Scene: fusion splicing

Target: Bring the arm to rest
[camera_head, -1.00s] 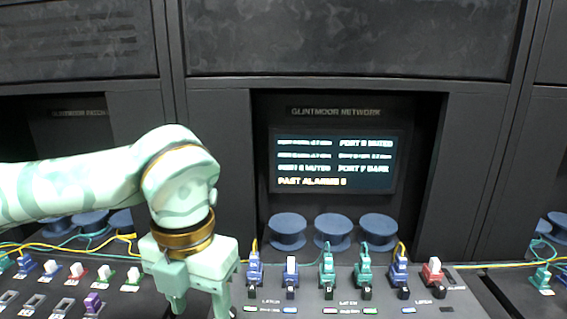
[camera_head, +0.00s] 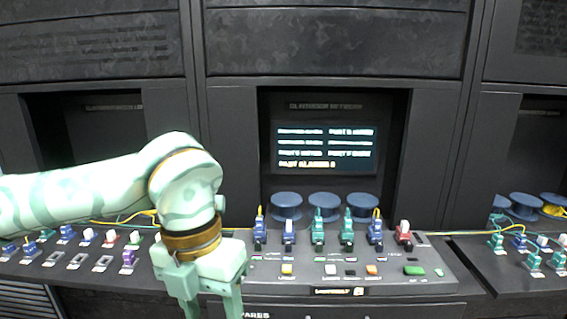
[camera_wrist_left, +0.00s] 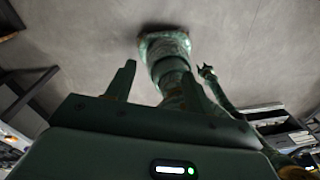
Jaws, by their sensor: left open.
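My left arm comes in from the left in the head view, pale green with a brass-coloured wrist ring. My left gripper (camera_head: 210,305) points downward in front of the console's left part, its two fingers apart and nothing seen between them. The fingertips are at or below the bottom edge of the head view. In the left wrist view the open gripper (camera_wrist_left: 158,75) shows two dark fingers with a gap, and a green column of my own body beyond over grey floor.
The console (camera_head: 455,275) carries a row of coloured connectors (camera_head: 347,232) and several buttons. Behind stand blue spools (camera_head: 323,205) and a lit screen (camera_head: 325,147). A left panel (camera_head: 45,268) holds more connectors, including a purple one (camera_head: 129,259). Another connector group (camera_head: 497,240) is at right.

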